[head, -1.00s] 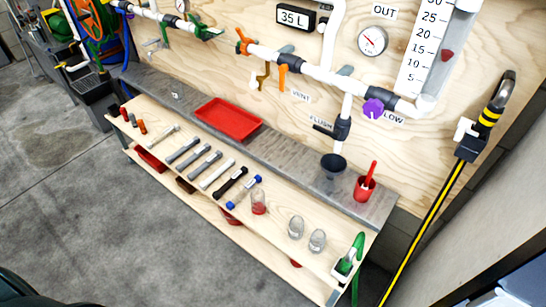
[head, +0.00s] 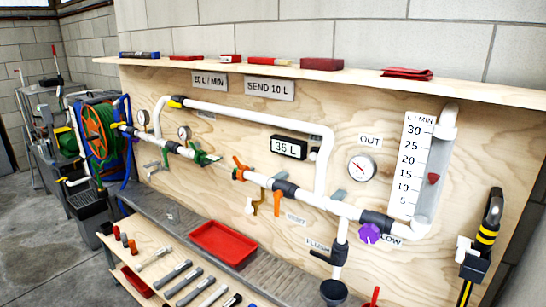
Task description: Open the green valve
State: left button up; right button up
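The green valve (head: 203,157) sits on the white pipe (head: 225,163) on the plywood wall panel, left of the orange-handled valve (head: 240,169). Its handle looks tilted, running roughly along the pipe with one part standing out; at this size I cannot tell its exact position. Neither of my grippers shows in the head view, and nothing is seen touching the valve.
A bench with a red tray (head: 223,243) and several tools runs below the panel. A shelf (head: 350,78) juts out above. A purple knob (head: 369,233), a gauge (head: 361,168) and a flow tube are to the right. A hose reel (head: 99,132) stands at the left.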

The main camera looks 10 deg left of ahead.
aim_at(165, 151)
jog(key=i+j+u, duration=0.2)
jog(key=j, duration=0.25)
jog(key=i+j+u, duration=0.2)
jog(key=j, duration=0.25)
jog(key=i+j+u, duration=0.15)
jog(key=j, duration=0.3)
jog(key=i+j+u, duration=0.2)
jog(key=i+j, duration=0.15)
